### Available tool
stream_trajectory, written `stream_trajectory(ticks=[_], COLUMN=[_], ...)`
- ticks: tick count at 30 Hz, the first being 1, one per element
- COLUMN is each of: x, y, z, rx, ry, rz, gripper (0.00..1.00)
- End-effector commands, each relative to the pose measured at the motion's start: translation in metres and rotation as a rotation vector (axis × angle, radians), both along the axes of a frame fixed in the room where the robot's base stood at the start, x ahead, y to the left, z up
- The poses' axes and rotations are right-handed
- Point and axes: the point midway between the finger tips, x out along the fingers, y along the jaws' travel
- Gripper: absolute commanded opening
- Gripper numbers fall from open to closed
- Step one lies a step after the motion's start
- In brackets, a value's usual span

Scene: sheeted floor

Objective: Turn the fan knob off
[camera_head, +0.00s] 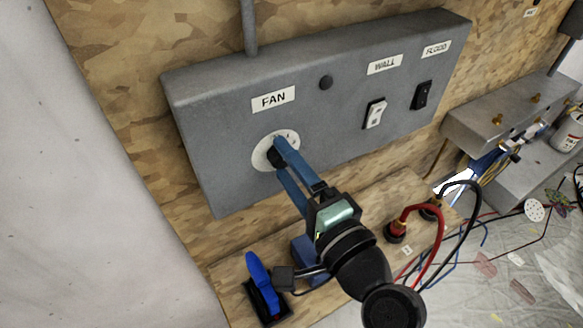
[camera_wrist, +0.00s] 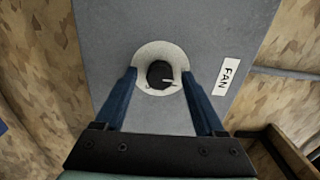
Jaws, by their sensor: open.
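The fan knob (camera_wrist: 160,74) is a black round knob with a white pointer line on a white round dial plate (camera_wrist: 144,53). In the head view the dial (camera_head: 262,158) is on the grey control box under the FAN label (camera_head: 273,99), and the knob (camera_head: 274,158) is partly hidden by a finger. My gripper (camera_head: 279,155) is open, its two blue fingers in front of the dial. In the wrist view my gripper (camera_wrist: 160,78) has a finger on each side of the knob, with a gap on both sides. Whether the tips touch the plate I cannot tell.
The grey box (camera_head: 210,110) also carries a white WALL switch (camera_head: 375,113) and a black FLOOD switch (camera_head: 422,95). Below, a wooden ledge holds a blue-handled switch (camera_head: 261,280) and red and black cables (camera_head: 412,220). A metal box (camera_head: 490,115) stands at right.

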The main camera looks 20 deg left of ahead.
Motion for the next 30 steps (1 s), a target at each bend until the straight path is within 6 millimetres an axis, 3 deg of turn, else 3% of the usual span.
stream_trajectory(ticks=[5, 21, 30], x=[-0.007, -0.071, -0.080], y=[-0.011, -0.093, -0.102], z=[-0.002, -0.001, 0.000], rx=[0.001, 0.000, -0.001], ry=[0.000, 0.000, 0.001], rz=[-0.003, -0.004, 0.000], gripper=[0.71, 0.71, 0.71])
